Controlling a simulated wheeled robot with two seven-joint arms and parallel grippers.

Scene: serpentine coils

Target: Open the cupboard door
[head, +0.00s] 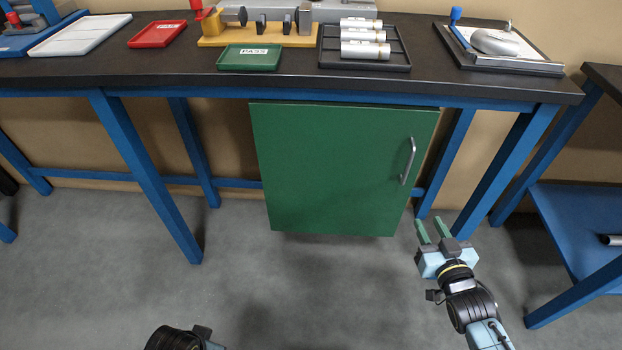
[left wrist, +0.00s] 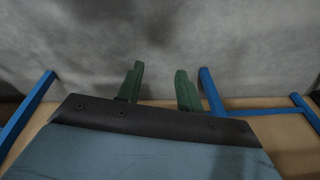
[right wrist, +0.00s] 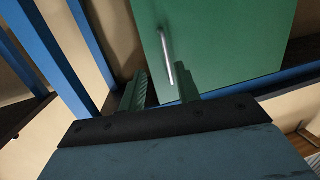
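The green cupboard door (head: 335,170) hangs under the dark bench top and looks shut. Its grey vertical bar handle (head: 408,161) is near the right edge. The handle also shows in the right wrist view (right wrist: 167,56), just beyond the fingertips. My right gripper (head: 433,230) is open and empty, below and a little right of the handle, apart from it. Its two green fingers show spread in the right wrist view (right wrist: 160,85). My left gripper (left wrist: 160,85) is open and empty, with floor behind it. In the head view only part of my left arm shows at the bottom edge.
Blue bench legs (head: 145,170) stand left of the cupboard, and another blue leg (head: 510,165) stands right of it near my right gripper. A blue shelf unit (head: 580,225) is at the far right. The grey floor (head: 300,280) before the door is clear.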

